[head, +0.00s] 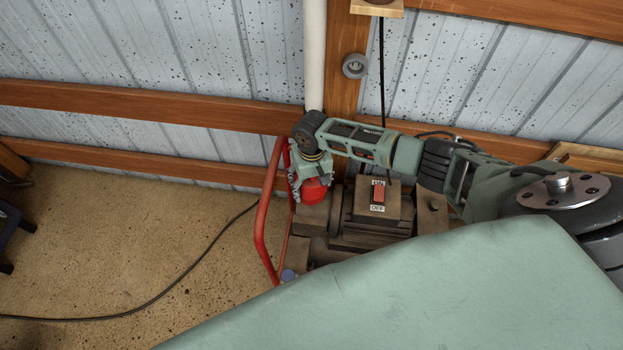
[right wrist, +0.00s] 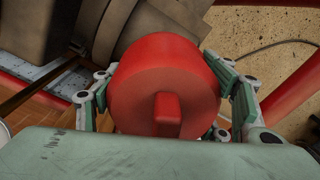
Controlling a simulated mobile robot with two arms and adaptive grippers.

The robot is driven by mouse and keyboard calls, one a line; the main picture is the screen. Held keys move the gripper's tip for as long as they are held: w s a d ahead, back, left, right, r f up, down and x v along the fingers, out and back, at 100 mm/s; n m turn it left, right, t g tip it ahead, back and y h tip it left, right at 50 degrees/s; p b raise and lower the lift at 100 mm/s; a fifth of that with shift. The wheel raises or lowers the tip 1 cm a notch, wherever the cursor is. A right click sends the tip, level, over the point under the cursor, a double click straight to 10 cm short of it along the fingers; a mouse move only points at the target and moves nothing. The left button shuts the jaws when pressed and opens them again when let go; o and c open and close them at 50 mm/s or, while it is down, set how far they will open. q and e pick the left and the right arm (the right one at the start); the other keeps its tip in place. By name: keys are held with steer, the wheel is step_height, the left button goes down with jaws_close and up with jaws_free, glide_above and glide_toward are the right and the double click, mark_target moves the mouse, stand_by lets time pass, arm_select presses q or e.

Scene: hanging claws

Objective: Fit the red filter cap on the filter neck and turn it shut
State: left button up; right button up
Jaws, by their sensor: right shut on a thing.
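The red filter cap (head: 315,191) is round with a raised bar handle, and it fills the middle of the right wrist view (right wrist: 150,75). My right gripper (head: 311,184) has its fingers on both sides of the cap and is shut on it, as the right wrist view also shows (right wrist: 167,95). The cap is at the left end of the brown machine (head: 345,225), inside its red tube frame. I cannot make out the filter neck, and I cannot tell whether the cap touches it. My left gripper is not in view.
The machine carries an ON/OFF switch (head: 378,194). The red tube frame (head: 261,225) runs close to the left of my right gripper. A wooden rail (head: 150,103) and white pipe (head: 314,55) are behind. A dark cable (head: 170,288) crosses the open floor at left.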

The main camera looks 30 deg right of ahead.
mark_target(311, 181)
steer(key=shift+s+r+m+p, duration=0.1)
steer(key=shift+m+p, duration=0.35)
steer(key=shift+m, duration=0.15)
steer(key=shift+c, duration=0.9)
steer(key=o, duration=1.9)
steer(key=shift+o, duration=0.2)
steer(key=shift+o, duration=1.4)
steer(key=shift+r+p, duration=2.9)
steer(key=shift+p, duration=0.1)
